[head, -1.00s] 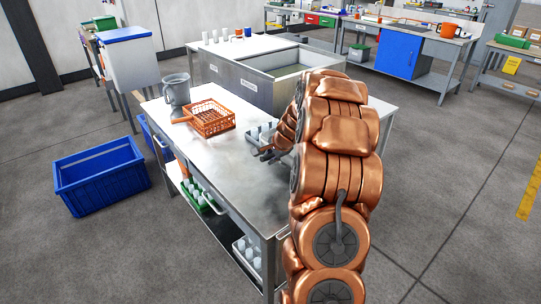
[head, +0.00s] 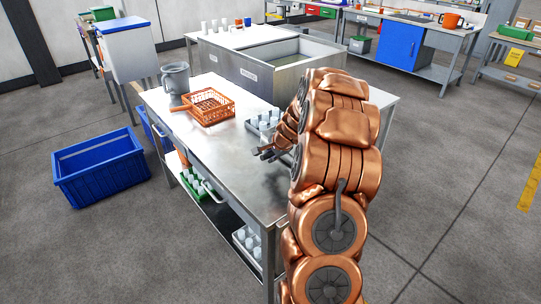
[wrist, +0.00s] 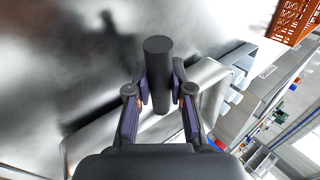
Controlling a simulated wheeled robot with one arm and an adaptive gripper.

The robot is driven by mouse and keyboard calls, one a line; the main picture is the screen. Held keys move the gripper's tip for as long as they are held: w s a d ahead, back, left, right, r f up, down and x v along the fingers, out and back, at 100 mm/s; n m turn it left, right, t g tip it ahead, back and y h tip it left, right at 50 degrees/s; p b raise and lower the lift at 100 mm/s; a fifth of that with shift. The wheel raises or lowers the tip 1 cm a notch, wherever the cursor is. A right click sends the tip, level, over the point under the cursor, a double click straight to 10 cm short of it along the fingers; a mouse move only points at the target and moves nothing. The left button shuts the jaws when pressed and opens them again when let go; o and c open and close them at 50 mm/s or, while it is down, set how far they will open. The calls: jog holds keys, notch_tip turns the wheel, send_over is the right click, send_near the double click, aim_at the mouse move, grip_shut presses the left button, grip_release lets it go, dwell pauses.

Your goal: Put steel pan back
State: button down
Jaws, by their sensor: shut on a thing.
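My gripper (head: 264,152) is low over the steel worktable (head: 232,165), near its right side. In the wrist view my gripper (wrist: 160,95) is closed from both sides on a dark cylindrical handle (wrist: 158,62), which I take to be the steel pan's. A shiny curved metal edge (wrist: 208,80) lies just behind the fingers; I cannot tell for sure whether it is the pan's rim. In the head view my arm hides the pan's body. Whether the pan touches the tabletop cannot be told.
A grey tray with white cups (head: 252,125) stands just behind my gripper. An orange basket (head: 232,108) and a grey jug (head: 175,80) are farther left. A steel sink basin (head: 250,76) stands behind. A blue crate (head: 100,175) is on the floor. The near tabletop is clear.

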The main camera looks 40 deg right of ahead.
jog(key=shift+f, duration=0.25)
jog(key=c, duration=1)
grip_release()
jog(key=shift+o, duration=0.2)
jog(key=shift+s+r, duration=0.1)
jog(key=d+v, duration=0.1)
jog(key=v, duration=1)
jog(key=shift+s+a+r, duration=0.2)
jog(key=shift+a+r, duration=0.15)
jog(key=shift+a, duration=0.15)
